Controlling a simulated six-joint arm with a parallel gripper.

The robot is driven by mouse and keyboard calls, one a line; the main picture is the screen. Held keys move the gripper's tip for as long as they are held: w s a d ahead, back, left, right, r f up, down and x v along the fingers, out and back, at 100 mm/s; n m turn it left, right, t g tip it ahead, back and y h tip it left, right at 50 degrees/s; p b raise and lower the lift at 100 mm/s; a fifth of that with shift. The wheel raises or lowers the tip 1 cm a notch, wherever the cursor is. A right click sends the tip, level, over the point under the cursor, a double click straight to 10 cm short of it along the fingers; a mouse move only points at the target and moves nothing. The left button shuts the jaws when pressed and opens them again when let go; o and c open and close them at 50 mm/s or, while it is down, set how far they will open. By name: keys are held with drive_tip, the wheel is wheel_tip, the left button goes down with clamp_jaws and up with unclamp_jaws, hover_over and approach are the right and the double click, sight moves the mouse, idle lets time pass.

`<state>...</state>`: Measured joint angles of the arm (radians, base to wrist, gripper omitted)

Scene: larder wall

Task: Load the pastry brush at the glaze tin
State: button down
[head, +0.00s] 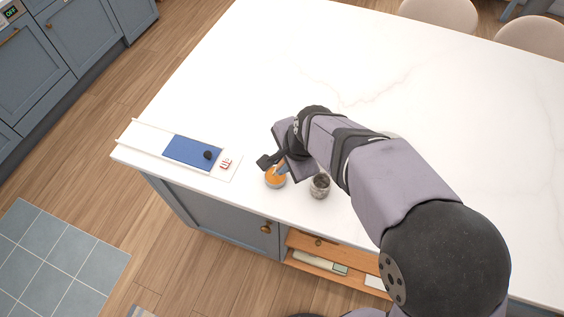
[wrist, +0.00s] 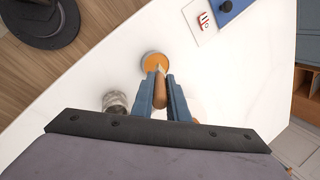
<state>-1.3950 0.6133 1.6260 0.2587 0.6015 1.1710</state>
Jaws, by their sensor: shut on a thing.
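The glaze tin (head: 275,178) is a small round tin with orange glaze, near the front edge of the white counter. It also shows in the wrist view (wrist: 154,60). My gripper (head: 285,168) is over the tin in the head view. In the wrist view my gripper (wrist: 163,85) is shut on the wooden handle of the pastry brush (wrist: 174,104). The brush's pale tip lies over the tin's orange surface; I cannot tell how deep it sits in the glaze. My arm hides most of the brush in the head view.
A grey speckled jar (head: 319,188) stands just right of the tin. A white board (head: 142,137) with a blue mat (head: 190,151), a dark knob-like item (head: 207,154) and a small red-and-white item (head: 227,163) lies to the left. An open wooden drawer (head: 330,252) is below. The counter's far part is clear.

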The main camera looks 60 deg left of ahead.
drive_tip(key=shift+r+p, duration=2)
drive_tip(key=shift+r, duration=0.65)
